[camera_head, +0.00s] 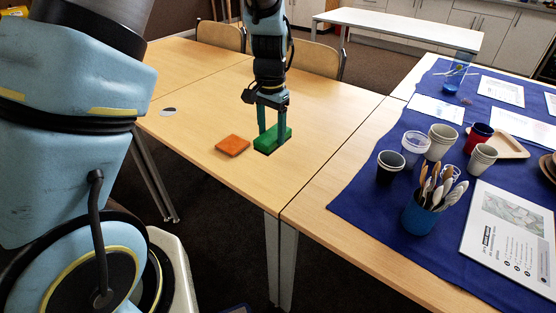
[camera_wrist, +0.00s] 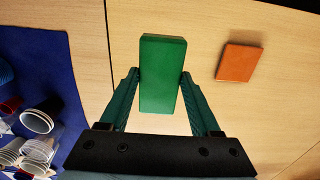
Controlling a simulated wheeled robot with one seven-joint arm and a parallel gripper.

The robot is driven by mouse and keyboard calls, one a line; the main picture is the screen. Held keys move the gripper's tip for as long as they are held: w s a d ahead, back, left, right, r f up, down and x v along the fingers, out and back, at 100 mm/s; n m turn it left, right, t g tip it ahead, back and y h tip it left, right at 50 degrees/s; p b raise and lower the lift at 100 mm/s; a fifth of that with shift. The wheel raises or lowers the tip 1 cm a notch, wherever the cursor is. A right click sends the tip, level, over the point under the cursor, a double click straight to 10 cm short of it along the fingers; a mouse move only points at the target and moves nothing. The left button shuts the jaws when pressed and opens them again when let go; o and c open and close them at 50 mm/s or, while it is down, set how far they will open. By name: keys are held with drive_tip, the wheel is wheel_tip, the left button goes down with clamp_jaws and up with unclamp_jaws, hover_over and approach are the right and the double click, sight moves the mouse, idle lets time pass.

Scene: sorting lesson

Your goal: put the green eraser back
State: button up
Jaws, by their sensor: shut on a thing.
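The green eraser (camera_head: 268,141) is a green block at the wooden table's middle in the head view. It also shows upright in the picture in the wrist view (camera_wrist: 162,75), between the fingers. My gripper (camera_head: 271,133) points down and is shut on the green eraser, one finger on each side of it. The fingers also show in the wrist view (camera_wrist: 161,82). I cannot tell whether the eraser touches the table or is just above it.
An orange block (camera_head: 232,145) lies on the table (camera_head: 200,75) left of the eraser. A small dark and white thing (camera_head: 168,111) lies farther left. A blue cloth (camera_head: 365,200) at the right bears cups, a blue holder (camera_head: 419,217) of wooden cutlery and printed sheets.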

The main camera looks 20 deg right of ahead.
wheel_tip(320, 180, down, 10)
drive_tip(key=shift+r+p, duration=0.1)
drive_tip(key=shift+p, duration=0.8)
drive_tip(key=o, duration=1.5)
drive_tip(key=shift+c, duration=0.2)
wheel_tip(320, 180, up, 12)
drive_tip(key=shift+r+b, duration=0.1)
drive_tip(key=shift+b, duration=1.1)
drive_tip(key=shift+w+a, duration=0.2)
drive_tip(key=shift+a, duration=0.05)
drive_tip(key=s+a+r+n, duration=0.1)
drive_tip(key=a+r+n, duration=0.1)
drive_tip(key=a, duration=0.7)
drive_tip(key=s+a+r+n+t, duration=0.1)
drive_tip(key=a+n, duration=0.4)
drive_tip(key=a, duration=0.5)
drive_tip(key=s+a+r+n, duration=0.2)
drive_tip(key=a+r+n, duration=0.1)
drive_tip(key=a, duration=0.7)
drive_tip(key=shift+n+t, duration=0.3)
drive_tip(key=shift+n, duration=0.2)
